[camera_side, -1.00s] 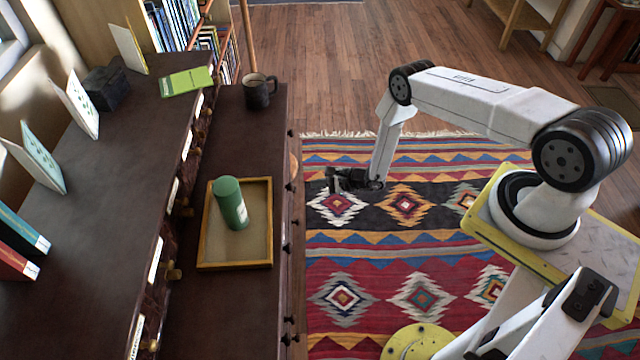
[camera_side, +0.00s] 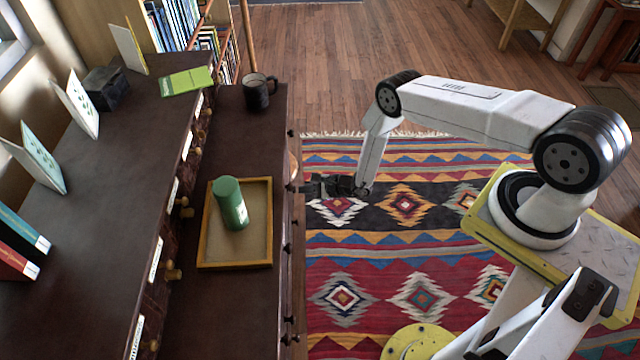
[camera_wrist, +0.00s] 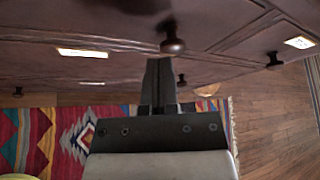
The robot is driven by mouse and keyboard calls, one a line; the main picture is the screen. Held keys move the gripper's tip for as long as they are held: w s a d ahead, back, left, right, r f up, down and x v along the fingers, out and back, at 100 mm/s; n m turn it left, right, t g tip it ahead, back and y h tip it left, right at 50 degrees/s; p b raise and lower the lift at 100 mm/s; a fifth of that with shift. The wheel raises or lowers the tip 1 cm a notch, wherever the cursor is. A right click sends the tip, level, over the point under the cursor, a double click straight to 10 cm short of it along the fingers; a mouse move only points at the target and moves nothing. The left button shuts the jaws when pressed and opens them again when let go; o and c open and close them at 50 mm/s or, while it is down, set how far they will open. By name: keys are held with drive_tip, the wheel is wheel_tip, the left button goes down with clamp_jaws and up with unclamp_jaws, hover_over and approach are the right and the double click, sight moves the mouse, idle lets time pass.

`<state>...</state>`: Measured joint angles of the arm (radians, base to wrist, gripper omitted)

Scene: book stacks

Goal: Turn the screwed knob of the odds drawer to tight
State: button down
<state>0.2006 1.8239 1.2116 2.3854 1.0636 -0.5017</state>
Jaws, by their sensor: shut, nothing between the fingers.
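My gripper (camera_side: 308,186) is shut and empty in the side view. It is held level, its tip close to the front of the dark drawer cabinet. In the wrist view the shut fingers (camera_wrist: 160,68) point at a dark round knob (camera_wrist: 172,42), which sits just beyond their tips. I cannot tell whether they touch it. A second dark knob (camera_wrist: 274,61) is to the right, near a pale label (camera_wrist: 300,42). Another pale label (camera_wrist: 83,53) is on the left. The writing is too small to read, so I cannot tell which drawer is the odds drawer.
On the cabinet top stand a wooden tray (camera_side: 235,264) with a green cylinder (camera_side: 231,205) and a dark mug (camera_side: 257,95). A raised shelf with cards and books runs along the left.

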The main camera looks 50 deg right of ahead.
drive_tip(key=shift+w+a, duration=0.95)
drive_tip(key=shift+w+d+f, duration=0.15)
drive_tip(key=shift+d+f, duration=0.05)
idle(0.5)
drive_tip(key=shift+w+d+r, duration=0.35)
drive_tip(key=shift+r, duration=0.1)
idle(0.5)
drive_tip(key=shift+w+d+r, duration=0.1)
drive_tip(key=shift+w+d, duration=0.2)
idle(0.7)
drive_tip(key=shift+r, duration=0.4)
drive_tip(key=s+d, duration=0.4)
drive_tip(key=shift+s, duration=0.15)
idle(0.7)
